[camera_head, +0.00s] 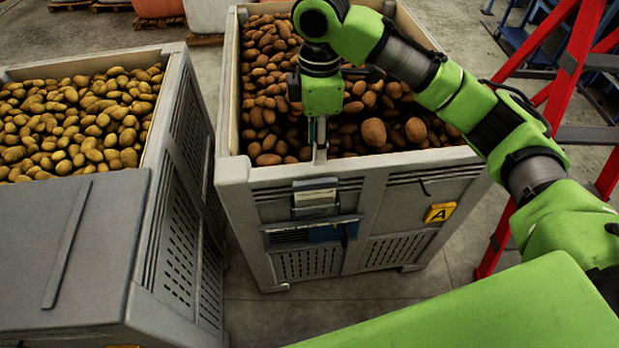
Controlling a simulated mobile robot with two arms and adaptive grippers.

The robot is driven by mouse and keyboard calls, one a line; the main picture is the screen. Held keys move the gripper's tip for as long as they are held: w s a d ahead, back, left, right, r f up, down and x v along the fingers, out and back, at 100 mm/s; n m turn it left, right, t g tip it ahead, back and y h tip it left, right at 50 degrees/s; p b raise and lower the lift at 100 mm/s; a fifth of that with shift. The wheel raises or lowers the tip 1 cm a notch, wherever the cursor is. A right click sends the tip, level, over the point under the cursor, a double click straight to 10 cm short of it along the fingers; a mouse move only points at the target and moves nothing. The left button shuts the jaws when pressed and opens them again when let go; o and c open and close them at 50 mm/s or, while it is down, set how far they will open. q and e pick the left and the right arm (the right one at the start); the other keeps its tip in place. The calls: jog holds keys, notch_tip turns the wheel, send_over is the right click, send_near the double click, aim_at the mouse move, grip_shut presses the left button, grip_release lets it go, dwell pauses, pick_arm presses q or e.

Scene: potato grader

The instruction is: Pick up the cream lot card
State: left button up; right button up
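A small pale card-like piece (315,196) sits upright on the front wall of the middle grey crate (400,180), just below its rim. It could be the cream lot card, but its colour looks greyish white and I cannot read it. Dark parts cross it and hide some of its face. My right gripper (320,152) points down at the crate's front rim, just above the pale piece and apart from it. Its fingers show nearly edge-on, so their opening cannot be made out. No card shows between them. My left gripper is out of view.
The middle crate holds brown potatoes (270,100). Below the pale piece is a holder (285,240) with a blue piece (325,233). A yellow "A" tag (440,212) is to the right. Another potato crate (180,190) stands left; a red ladder-like frame (575,55) stands right.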

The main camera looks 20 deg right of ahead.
aim_at(315, 181)
jog(key=f, duration=0.5)
jog(key=f+p, duration=0.1)
jog(key=f, duration=0.1)
jog(key=shift+s+f, duration=0.35)
jog(key=shift+w+f, duration=0.1)
jog(key=shift+f, duration=0.15)
notch_tip(315, 181, down, 4)
jog(key=shift+w+f+p, duration=0.1)
jog(key=shift+w+p, duration=0.05)
jog(key=shift+p, duration=0.6)
jog(key=shift+w+f, duration=0.1)
jog(key=shift+f, duration=0.35)
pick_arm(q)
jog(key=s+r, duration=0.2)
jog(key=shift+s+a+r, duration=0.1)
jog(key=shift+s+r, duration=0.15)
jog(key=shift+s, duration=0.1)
pick_arm(e)
jog(key=shift+a, duration=0.1)
grip_shut()
